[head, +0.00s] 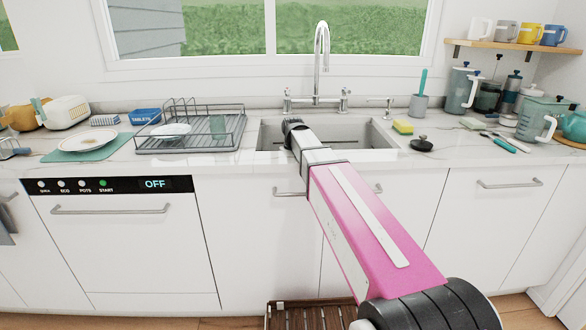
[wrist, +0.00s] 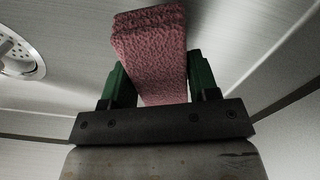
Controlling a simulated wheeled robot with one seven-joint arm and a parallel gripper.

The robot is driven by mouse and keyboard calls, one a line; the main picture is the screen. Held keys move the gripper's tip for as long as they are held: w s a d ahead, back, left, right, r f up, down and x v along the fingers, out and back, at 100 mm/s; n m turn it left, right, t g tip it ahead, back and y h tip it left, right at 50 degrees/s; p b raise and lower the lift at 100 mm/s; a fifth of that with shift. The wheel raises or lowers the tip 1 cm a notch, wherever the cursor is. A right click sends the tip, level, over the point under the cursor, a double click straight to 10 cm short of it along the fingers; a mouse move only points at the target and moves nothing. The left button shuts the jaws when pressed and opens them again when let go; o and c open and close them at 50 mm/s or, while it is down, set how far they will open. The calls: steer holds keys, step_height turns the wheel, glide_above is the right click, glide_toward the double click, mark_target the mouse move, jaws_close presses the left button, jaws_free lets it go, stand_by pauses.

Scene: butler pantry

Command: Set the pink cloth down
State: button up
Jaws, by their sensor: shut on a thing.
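The pink cloth (wrist: 150,55) is folded thick and has a rough, textured surface. In the wrist view it sits between the two green fingers of my gripper (wrist: 150,85), which is shut on it. Around it are the pale metal walls and floor of the sink (wrist: 270,65), with the round drain (wrist: 18,55) at the left. Whether the cloth touches the sink floor I cannot tell. In the head view my pink arm reaches forward to the sink (head: 385,132); the gripper and cloth are hidden there.
The dish rack (head: 240,125) stands left of the sink. The faucet (head: 321,60) rises behind it. A yellow sponge (head: 403,127) and a dark round stopper (head: 421,145) lie to the right. A plate (head: 88,142) is at far left. Some counter front is clear.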

steer(key=o, duration=0.9)
steer(key=shift+r, duration=0.1)
step_height(320, 180, up, 13)
stand_by(0.3)
